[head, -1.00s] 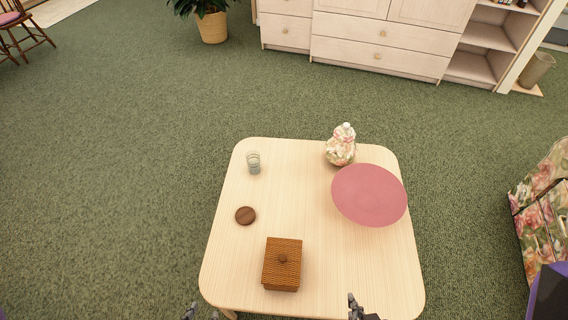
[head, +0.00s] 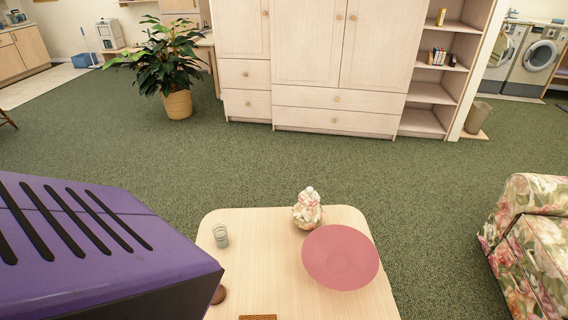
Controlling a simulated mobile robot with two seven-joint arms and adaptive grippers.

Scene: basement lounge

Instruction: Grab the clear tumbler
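The clear tumbler (head: 221,237) stands upright near the far left corner of the light wooden table (head: 262,222). It looks like a small see-through glass and nothing touches it. My purple left arm fills the lower left of the head view, just left of the tumbler, and covers part of the table's left side. Neither of my grippers shows in the head view now.
A floral lidded jar (head: 307,210) and a round pink plate (head: 340,257) sit on the table's right half. A brown round coaster (head: 219,294) is partly hidden by my arm. A woven box (head: 258,317) shows at the bottom edge. A floral sofa (head: 535,240) stands at right.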

